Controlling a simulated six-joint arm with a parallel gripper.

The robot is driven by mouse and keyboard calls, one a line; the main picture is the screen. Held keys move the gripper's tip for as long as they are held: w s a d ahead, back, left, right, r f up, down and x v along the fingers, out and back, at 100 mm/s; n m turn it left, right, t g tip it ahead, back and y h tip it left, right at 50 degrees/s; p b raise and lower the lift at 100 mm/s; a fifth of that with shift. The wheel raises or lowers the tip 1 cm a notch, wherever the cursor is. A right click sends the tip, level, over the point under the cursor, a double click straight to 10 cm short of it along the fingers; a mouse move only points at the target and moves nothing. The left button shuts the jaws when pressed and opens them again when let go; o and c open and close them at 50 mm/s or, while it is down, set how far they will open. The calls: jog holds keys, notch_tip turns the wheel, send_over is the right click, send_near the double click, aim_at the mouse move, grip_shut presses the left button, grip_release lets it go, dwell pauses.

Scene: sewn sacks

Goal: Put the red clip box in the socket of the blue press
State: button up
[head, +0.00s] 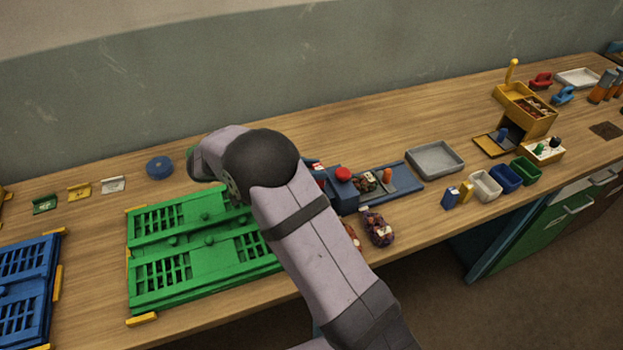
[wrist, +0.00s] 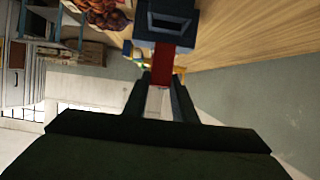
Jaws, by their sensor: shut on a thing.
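The blue press (head: 345,189) stands mid-bench with a red knob on top, partly behind my arm in the head view. In the wrist view a blue block with a dark opening (wrist: 168,8), which looks like part of the press, is at the top. My gripper (wrist: 162,88) is shut on the red clip box (wrist: 165,62), a narrow red piece with a white part between the fingers. Its red end meets the blue block's edge in the picture; I cannot tell whether they touch. In the head view my arm hides the gripper.
A green slotted panel (head: 160,242) lies left of my arm. Filled sacks (head: 378,228) lie in front of the press. A grey tray (head: 434,146) and small bins (head: 485,187) stand to the right. Bare bench lies behind the press.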

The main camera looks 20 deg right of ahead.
jog(key=shift+f+p, duration=0.5)
jog(key=shift+f, duration=1.55)
jog(key=shift+f, duration=0.2)
jog(key=o, duration=1)
jog(key=shift+r, duration=0.2)
jog(key=shift+b+v, duration=2.1)
jog(key=shift+v, duration=3.95)
